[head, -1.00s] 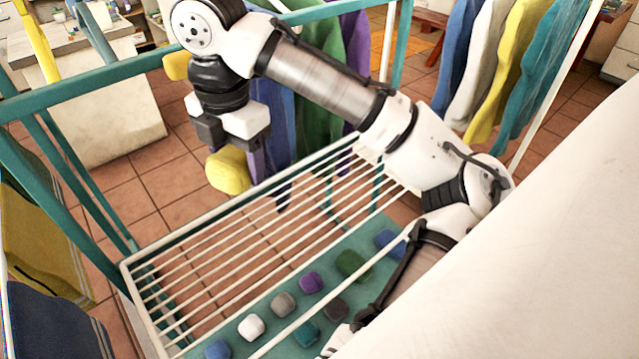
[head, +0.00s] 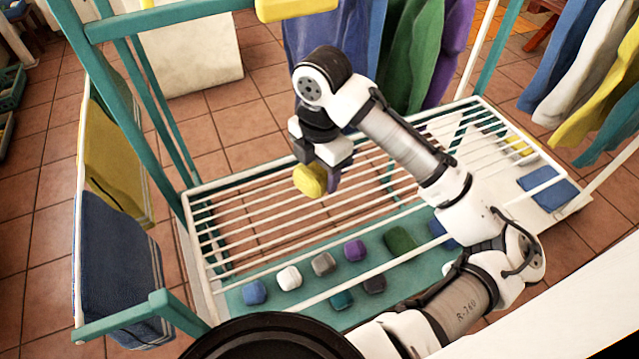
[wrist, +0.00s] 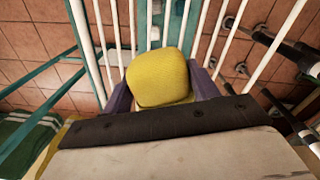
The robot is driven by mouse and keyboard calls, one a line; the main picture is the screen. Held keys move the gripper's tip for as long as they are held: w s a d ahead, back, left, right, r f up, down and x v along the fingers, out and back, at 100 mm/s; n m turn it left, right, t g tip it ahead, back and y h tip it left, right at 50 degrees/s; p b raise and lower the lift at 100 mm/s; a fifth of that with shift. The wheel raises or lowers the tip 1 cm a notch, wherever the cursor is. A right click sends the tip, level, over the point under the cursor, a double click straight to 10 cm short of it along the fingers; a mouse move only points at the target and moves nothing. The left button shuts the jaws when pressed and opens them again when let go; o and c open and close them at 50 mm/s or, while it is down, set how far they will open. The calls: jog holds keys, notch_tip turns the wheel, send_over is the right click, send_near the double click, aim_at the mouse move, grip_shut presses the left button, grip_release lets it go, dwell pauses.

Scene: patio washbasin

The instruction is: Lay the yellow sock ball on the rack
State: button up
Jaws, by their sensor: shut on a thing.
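The yellow sock ball (head: 309,180) is held by my gripper (head: 322,176) over the white-barred rack (head: 215,210). In the wrist view the yellow sock ball (wrist: 158,76) sits between the two purple-grey fingers (wrist: 160,92), one on each side. The rack's white bars (wrist: 203,35) show beyond the ball, running away from me. In the head view the ball appears over the far part of the bars; I cannot tell the exact gap beneath it.
Several small coloured balls, such as a white one (head: 289,277) and a purple one (head: 355,249), lie on a teal panel below the bars. Towels (head: 110,150) hang at the left, and garments (head: 405,65) hang behind. A blue folded cloth (head: 548,187) lies at the right.

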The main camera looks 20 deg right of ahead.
aim_at(319, 187)
jog(key=shift+f, duration=2.5)
jog(key=shift+f, duration=0.1)
jog(key=shift+f, duration=0.15)
jog(key=o, duration=1)
jog(key=shift+c, duration=0.2)
jog(key=shift+r, duration=0.2)
jog(key=r, duration=1.1)
jog(key=shift+s+d+r, duration=0.1)
jog(key=shift+s, duration=0.1)
jog(key=shift+r, duration=0.5)
